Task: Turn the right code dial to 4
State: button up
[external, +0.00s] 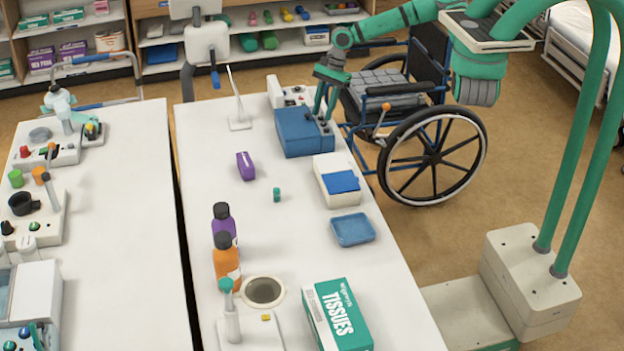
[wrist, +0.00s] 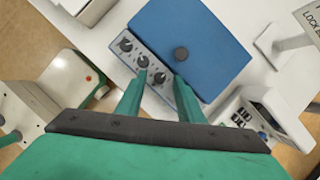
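A blue lock box (external: 298,132) stands on the white table, and it fills the upper middle of the wrist view (wrist: 190,35). Its grey front panel (wrist: 134,72) carries three dark dials in a row: the left dial (wrist: 125,45), the middle dial (wrist: 143,61) and the right dial (wrist: 160,77). A round dark knob (wrist: 181,54) sits on the lid. My gripper (external: 322,112) is at the panel side of the box. In the wrist view its fingers (wrist: 160,75) are apart, one each side of the right dial. Contact and the dial's setting cannot be made out.
A white device with buttons (external: 290,93) stands just behind the box. A white box with a blue top (external: 336,181) stands in front. A sign stand (external: 238,115) is to the left. A wheelchair (external: 420,120) is beside the table.

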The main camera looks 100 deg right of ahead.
grip_shut()
jog(key=shift+m, duration=0.3)
